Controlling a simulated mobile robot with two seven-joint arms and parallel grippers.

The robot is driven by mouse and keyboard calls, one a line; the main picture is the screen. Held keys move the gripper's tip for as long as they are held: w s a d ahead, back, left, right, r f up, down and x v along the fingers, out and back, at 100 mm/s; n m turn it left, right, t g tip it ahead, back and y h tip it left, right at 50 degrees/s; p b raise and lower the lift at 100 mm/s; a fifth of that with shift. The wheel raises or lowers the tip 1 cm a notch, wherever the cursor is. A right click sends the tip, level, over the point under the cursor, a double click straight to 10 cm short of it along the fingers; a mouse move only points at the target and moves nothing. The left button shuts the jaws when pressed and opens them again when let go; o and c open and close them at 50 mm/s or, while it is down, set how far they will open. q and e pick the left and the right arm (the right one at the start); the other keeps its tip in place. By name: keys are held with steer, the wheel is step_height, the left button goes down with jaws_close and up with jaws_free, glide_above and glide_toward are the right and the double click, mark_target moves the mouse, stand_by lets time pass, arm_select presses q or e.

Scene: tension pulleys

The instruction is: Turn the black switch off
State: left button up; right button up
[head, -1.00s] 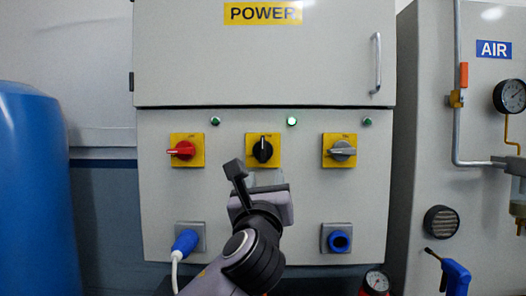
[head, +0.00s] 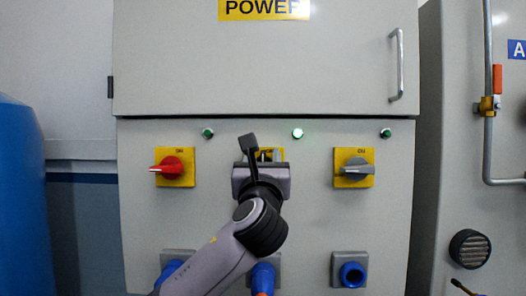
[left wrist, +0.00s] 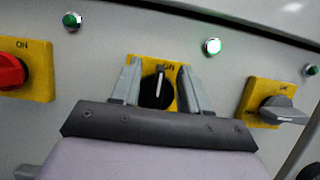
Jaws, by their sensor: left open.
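The black switch (left wrist: 157,90) sits on a yellow plate (left wrist: 169,64) with its white pointer line close to upright, toward the ON mark. In the left wrist view my left gripper (left wrist: 160,78) is open, with one finger on each side of the black knob. Whether either finger touches it I cannot tell. In the head view my left gripper (head: 261,158) covers most of the switch and only part of its yellow plate (head: 279,153) shows. My right gripper is not in view.
A red switch (head: 169,168) is to the left and a grey switch (head: 355,168) to the right. The green light (head: 297,133) glows; the lights (head: 208,133) and (head: 386,133) beside it look dark. Blue sockets (head: 351,273) are below. An air pipe (head: 488,140) runs at right.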

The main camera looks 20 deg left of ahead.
arm_select(q)
steer(key=shift+x, duration=0.95)
jaws_close()
steer(key=shift+n, duration=0.4)
steer(key=shift+s+a+f+n+g+y+p, duration=0.25)
steer(key=shift+a+f+n+g+y, duration=0.75)
steer(key=shift+n, duration=2.6)
steer(key=shift+s+d+f+n+g+y+p, duration=0.1)
steer(key=shift+n+g+y+p, duration=0.45)
steer(key=shift+n+g, duration=2)
steer(key=shift+s+a+f+n+g+y+p, duration=0.2)
steer(key=shift+a+f+n+y, duration=0.5)
steer(key=shift+n, duration=3.95)
steer(key=shift+w+d+r+y, duration=0.1)
steer(key=shift+r+y, duration=0.05)
steer(key=shift+y, duration=0.2)
